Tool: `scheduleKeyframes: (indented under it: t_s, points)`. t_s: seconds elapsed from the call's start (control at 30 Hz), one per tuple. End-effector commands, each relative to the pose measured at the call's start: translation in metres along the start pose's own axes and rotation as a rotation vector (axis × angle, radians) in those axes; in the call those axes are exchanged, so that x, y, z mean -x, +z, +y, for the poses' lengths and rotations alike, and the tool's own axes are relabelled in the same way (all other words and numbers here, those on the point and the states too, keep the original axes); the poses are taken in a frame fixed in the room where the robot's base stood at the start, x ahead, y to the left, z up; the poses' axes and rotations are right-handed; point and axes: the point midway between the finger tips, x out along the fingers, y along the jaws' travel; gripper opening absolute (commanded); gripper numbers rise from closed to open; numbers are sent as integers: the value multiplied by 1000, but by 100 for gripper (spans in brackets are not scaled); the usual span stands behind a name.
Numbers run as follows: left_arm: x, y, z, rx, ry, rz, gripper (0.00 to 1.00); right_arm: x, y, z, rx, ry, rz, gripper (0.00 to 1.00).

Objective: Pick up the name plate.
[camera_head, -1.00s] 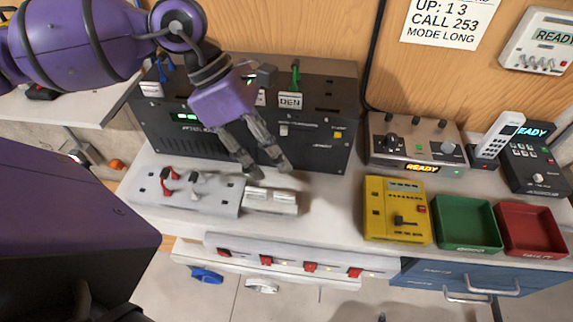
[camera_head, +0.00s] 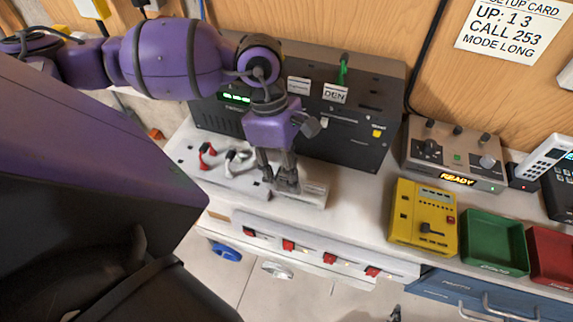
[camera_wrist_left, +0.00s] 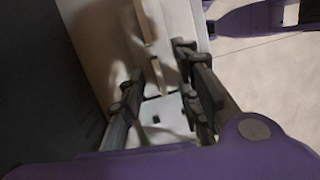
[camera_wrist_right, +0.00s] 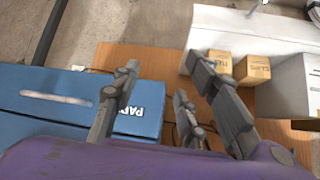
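A pale plate (camera_head: 313,188) lies at the right end of the grey panel on the bench in the head view; I cannot read any name on it. In the left wrist view, two thin plates (camera_wrist_left: 157,76) show edge-on. My left gripper (camera_head: 278,181) points down at the left end of the pale plate. In the left wrist view, its fingers (camera_wrist_left: 158,80) are apart, with a thin plate edge between them; contact is not clear. A "DEN" label (camera_head: 335,95) is on the black unit behind. My right gripper (camera_wrist_right: 160,85) is open and empty.
The black unit (camera_head: 365,115) stands close behind the left gripper. A yellow box (camera_head: 424,212) and green tray (camera_head: 494,240) stand to the right. A blue box (camera_wrist_right: 60,97) and small cartons (camera_wrist_right: 250,70) lie below the right gripper.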

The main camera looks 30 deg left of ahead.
Motion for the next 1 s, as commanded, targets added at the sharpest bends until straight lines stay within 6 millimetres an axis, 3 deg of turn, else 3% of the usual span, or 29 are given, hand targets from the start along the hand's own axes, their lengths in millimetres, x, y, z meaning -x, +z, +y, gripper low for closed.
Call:
scheduleKeyframes:
  t_s: [0.13,0.37,0.8,1.0]
  points:
    - [0,0,0,1,-1,0,31,2,7,1,0,1,-12,40]
    - [0,0,0,1,-1,0,1,2,9,2,1,2,-16,40]
    - [0,0,0,0,-3,0,0,2,9,3,1,5,-16,40]
    - [11,2,5,3,-1,0,0,2,11,3,1,5,-18,40]
